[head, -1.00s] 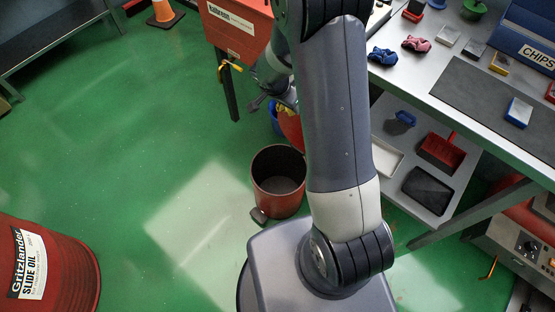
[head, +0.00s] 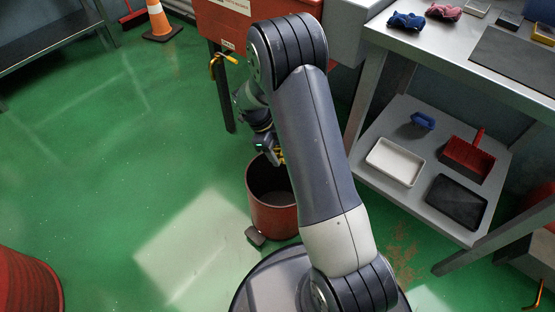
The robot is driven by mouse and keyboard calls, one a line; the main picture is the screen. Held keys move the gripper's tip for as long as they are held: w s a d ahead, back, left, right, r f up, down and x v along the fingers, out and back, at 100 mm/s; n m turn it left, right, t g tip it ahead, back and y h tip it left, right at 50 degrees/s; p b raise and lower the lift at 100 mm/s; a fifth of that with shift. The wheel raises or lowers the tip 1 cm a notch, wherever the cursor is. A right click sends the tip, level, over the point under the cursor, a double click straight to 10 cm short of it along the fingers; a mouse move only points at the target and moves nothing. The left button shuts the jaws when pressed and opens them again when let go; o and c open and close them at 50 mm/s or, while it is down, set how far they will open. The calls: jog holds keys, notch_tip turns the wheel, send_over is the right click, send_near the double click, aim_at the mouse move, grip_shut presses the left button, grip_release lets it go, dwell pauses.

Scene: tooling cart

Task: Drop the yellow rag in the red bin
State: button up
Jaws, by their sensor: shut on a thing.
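The red bin (head: 268,216) stands open on the green floor, just left of my arm, with a dark inside that looks empty where I can see it. My gripper (head: 275,149) is over the bin's far rim, partly hidden by my arm. It is shut on the yellow rag (head: 281,156), of which only a small patch shows. I cannot tell the rag's exact height above the rim.
A grey bench (head: 385,40) at the right holds a blue rag (head: 406,20) and a pink rag (head: 444,12). Its lower shelf carries a white tray (head: 395,162), a red dustpan (head: 467,158) and a black tray (head: 456,201). An orange cone (head: 160,22) stands far left.

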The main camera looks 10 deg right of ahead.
notch_tip(320, 180, down, 11)
jog(key=b, duration=0.5)
dwell(0.3)
jog(key=o, duration=1)
jog(key=p+v, duration=0.3)
jog(key=v, duration=0.7)
jog(key=shift+a+r, duration=0.15)
jog(key=shift+r, duration=0.25)
